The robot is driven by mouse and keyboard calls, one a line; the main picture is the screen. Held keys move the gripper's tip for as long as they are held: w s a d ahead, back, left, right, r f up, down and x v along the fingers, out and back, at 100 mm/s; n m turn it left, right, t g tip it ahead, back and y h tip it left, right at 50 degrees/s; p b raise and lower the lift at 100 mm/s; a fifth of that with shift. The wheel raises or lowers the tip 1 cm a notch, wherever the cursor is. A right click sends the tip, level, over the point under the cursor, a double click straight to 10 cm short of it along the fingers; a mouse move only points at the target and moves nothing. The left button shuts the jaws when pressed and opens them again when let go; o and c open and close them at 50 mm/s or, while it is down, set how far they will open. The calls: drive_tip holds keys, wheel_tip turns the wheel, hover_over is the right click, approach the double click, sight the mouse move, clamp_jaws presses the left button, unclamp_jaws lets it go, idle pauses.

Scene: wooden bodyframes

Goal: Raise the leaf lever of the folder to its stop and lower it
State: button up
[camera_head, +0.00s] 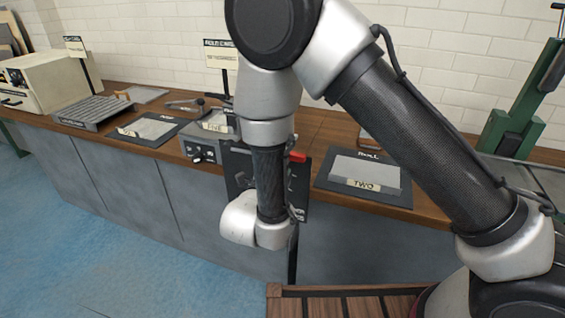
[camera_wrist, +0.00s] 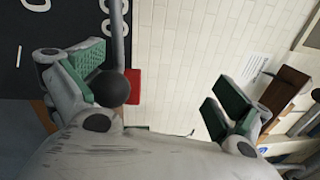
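In the wrist view, a grey rod with a black ball knob (camera_wrist: 110,88) hangs down from the top edge; it looks like the leaf lever. My gripper (camera_wrist: 160,82) is open, its green-padded fingers wide apart. The knob shows between them, close beside the left finger; I cannot tell whether they touch. The right finger is well clear of it. In the head view, a dark panel (camera_head: 238,172) with pale marks stands at the bench front, partly behind my arm. My fingers and the lever are hidden there.
A red block (camera_wrist: 134,84) sits just right of the knob; a red piece (camera_head: 297,157) also shows by the panel. The wooden bench (camera_head: 310,128) carries a tray marked TWO (camera_head: 372,168), a grey unit with knobs (camera_head: 203,152) and a beige box (camera_head: 45,80).

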drive_tip(key=shift+t, duration=0.5)
drive_tip(key=r, duration=0.1)
drive_tip(key=a+r, duration=0.1)
drive_tip(key=r, duration=0.3)
drive_tip(key=shift+s+a+r, duration=0.15)
drive_tip(key=shift+s, duration=0.15)
drive_tip(key=shift+g+y, duration=0.3)
drive_tip(key=shift+g, duration=0.6)
drive_tip(key=f, duration=0.4)
drive_tip(key=shift+d+f, duration=0.25)
drive_tip(key=shift+f, duration=0.1)
drive_tip(key=shift+c, duration=0.3)
drive_tip(key=shift+f+v, duration=0.25)
drive_tip(key=shift+v, duration=0.7)
drive_tip(key=shift+c, duration=0.4)
drive_tip(key=shift+s, duration=0.45)
drive_tip(key=shift+v, duration=0.95)
drive_tip(key=c, duration=0.6)
drive_tip(key=shift+o, duration=0.2)
drive_tip(key=shift+s+a+f, duration=0.2)
drive_tip(key=shift+s+f, duration=0.05)
drive_tip(key=shift+s, duration=0.4)
drive_tip(key=shift+s+a+f, duration=0.2)
drive_tip(key=shift+s+f, duration=0.05)
drive_tip(key=shift+s, duration=0.45)
drive_tip(key=shift+s+a+f, duration=0.15)
drive_tip(key=shift+s+f, duration=0.05)
drive_tip(key=shift+s, duration=0.45)
